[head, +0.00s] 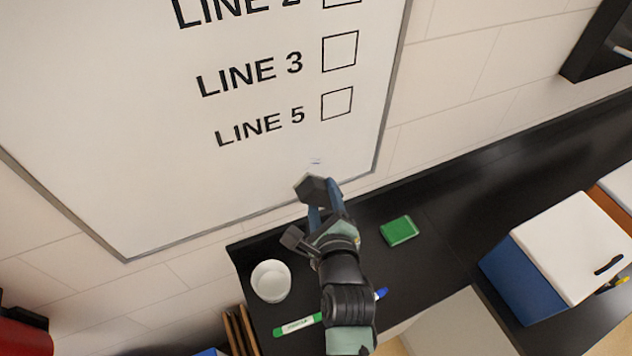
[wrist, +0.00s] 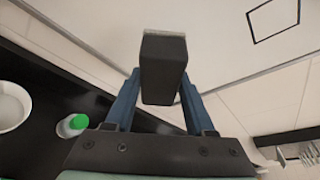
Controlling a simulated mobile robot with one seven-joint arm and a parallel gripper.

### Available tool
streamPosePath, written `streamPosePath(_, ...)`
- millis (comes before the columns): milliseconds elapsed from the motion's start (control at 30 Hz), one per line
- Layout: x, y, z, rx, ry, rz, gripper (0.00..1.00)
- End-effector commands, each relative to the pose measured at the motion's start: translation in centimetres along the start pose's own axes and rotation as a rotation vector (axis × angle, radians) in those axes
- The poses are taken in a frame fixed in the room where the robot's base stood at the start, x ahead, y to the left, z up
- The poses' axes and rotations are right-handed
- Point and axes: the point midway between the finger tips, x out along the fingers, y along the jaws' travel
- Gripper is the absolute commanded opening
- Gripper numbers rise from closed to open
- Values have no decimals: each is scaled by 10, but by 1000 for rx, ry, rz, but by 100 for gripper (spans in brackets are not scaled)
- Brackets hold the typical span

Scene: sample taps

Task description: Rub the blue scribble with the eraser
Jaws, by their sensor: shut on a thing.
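The whiteboard (head: 130,160) carries printed lines with check boxes. A small, faint bluish mark (head: 316,161) shows below the LINE 5 box, just above the eraser; it looks like what shows of the blue scribble. My gripper (head: 322,212) is shut on the dark eraser (head: 311,187) near the board's lower right edge. In the wrist view the dark eraser (wrist: 163,70) sits between the two blue fingers, with its pale far edge towards the board. I cannot tell whether it touches the board. The scribble does not show in the wrist view.
Below the board is a black counter (head: 440,215). On it are a white cup (head: 271,281), a green block (head: 398,231), a green-capped marker (head: 299,325) and a blue-tipped thing (head: 381,294) partly behind my arm. A blue box with a white lid (head: 572,245) stands right.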

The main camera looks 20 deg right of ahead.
Motion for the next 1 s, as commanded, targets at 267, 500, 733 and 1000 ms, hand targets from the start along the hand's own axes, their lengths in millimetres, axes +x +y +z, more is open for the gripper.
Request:
streamPosePath(267, -10, -1, -4, 0, 0, -2, 10)
streamPosePath(500, -11, -1, -5, 0, 1, -2, 10)
streamPosePath(733, -26, 0, -12, 0, 2, -2, 10)
streamPosePath(1000, -37, -1, -16, 0, 1, -2, 10)
